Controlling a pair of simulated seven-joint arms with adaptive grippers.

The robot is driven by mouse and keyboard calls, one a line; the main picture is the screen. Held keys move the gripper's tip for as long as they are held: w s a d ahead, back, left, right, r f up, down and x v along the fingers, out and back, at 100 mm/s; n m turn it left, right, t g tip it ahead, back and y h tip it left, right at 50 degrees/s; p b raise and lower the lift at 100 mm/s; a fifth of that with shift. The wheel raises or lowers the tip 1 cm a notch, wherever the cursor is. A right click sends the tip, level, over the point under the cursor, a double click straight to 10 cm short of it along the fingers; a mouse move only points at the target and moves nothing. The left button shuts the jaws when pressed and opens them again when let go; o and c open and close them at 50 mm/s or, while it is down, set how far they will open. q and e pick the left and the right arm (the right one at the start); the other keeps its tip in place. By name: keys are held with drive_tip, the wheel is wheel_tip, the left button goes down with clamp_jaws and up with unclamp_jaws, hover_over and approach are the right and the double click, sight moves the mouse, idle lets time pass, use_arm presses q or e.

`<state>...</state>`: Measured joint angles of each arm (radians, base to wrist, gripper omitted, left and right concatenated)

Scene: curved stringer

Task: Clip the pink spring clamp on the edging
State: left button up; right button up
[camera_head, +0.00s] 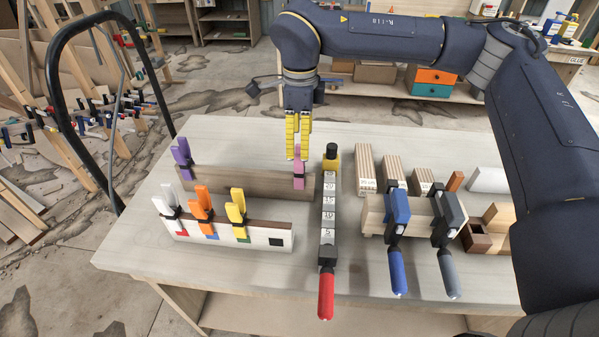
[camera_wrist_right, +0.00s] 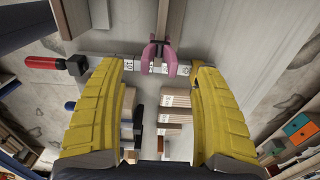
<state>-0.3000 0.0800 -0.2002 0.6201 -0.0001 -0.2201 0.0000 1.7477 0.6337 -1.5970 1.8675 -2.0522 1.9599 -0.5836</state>
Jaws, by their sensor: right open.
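The pink spring clamp (camera_head: 299,174) stands at the right end of a long brown board (camera_head: 245,184), and its jaws seem to straddle the board's top edge. My right gripper (camera_head: 298,154) points down over the clamp with its yellow fingers open. In the right wrist view the pink clamp (camera_wrist_right: 158,59) lies ahead of the open fingers (camera_wrist_right: 160,80), in the gap between them and not gripped. A white panel with a dark brown top strip (camera_head: 265,225) stands in front of the board; I cannot tell which one is the edging. My left gripper is not in view.
A purple clamp (camera_head: 182,153) stands at the board's left end. White (camera_head: 170,197), orange (camera_head: 201,204) and yellow (camera_head: 237,210) clamps sit on the front panel. A red-handled bar clamp (camera_head: 327,230) lies close right of the pink clamp. Blue (camera_head: 397,220) and grey clamps grip wood further right.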

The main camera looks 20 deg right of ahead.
sight(299, 160)
drive_tip(key=shift+a+f, duration=0.1)
drive_tip(key=shift+f, duration=3.25)
clamp_jaws()
drive_tip(key=shift+r, duration=0.2)
